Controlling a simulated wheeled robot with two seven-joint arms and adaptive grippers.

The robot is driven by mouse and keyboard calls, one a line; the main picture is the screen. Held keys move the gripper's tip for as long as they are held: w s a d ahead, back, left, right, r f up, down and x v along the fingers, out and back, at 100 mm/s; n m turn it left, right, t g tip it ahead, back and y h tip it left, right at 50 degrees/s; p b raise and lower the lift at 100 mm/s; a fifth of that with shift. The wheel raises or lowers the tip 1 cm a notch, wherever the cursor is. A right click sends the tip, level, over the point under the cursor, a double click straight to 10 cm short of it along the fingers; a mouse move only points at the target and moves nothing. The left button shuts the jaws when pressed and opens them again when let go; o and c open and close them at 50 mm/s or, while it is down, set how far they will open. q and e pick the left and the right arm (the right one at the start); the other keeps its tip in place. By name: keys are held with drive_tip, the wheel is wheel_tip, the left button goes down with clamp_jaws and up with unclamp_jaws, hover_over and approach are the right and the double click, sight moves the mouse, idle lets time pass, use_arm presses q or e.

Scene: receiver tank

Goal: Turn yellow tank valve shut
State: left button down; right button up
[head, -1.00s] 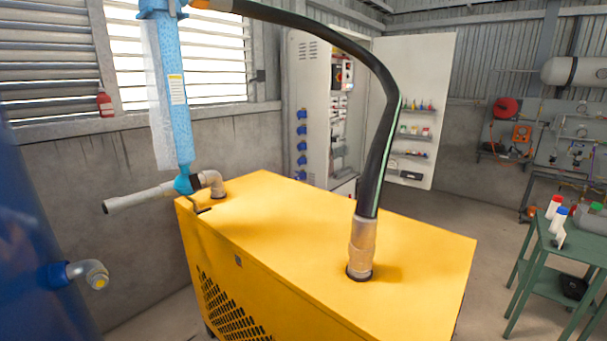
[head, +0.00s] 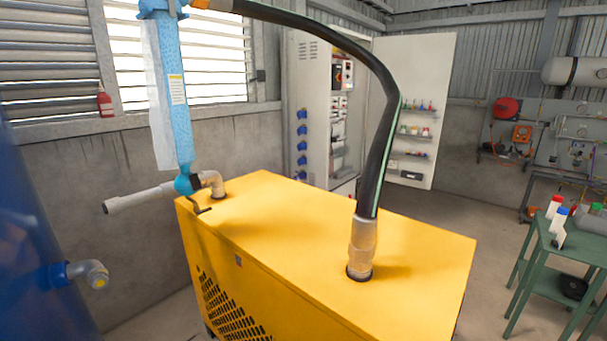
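No gripper shows in the head view. A large blue tank (head: 35,240) stands blurred at the left edge. A grey elbow fitting (head: 85,270) comes out of its side, with a round yellow centre (head: 99,282) on its end. I cannot tell whether this is the valve. A small dark lever-like part (head: 201,208) shows at the back left corner of the yellow cabinet (head: 300,235), below the blue column (head: 172,95). Its connection is too small to make out. No clearly yellow valve handle is visible.
A black hose (head: 385,130) arches down to a fitting (head: 361,255) on the cabinet top. A grey pipe (head: 140,199) sticks out left below the blue column. A green table (head: 570,245) with bottles stands at right. Floor between cabinet and table is clear.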

clamp_jaws()
idle(1.4)
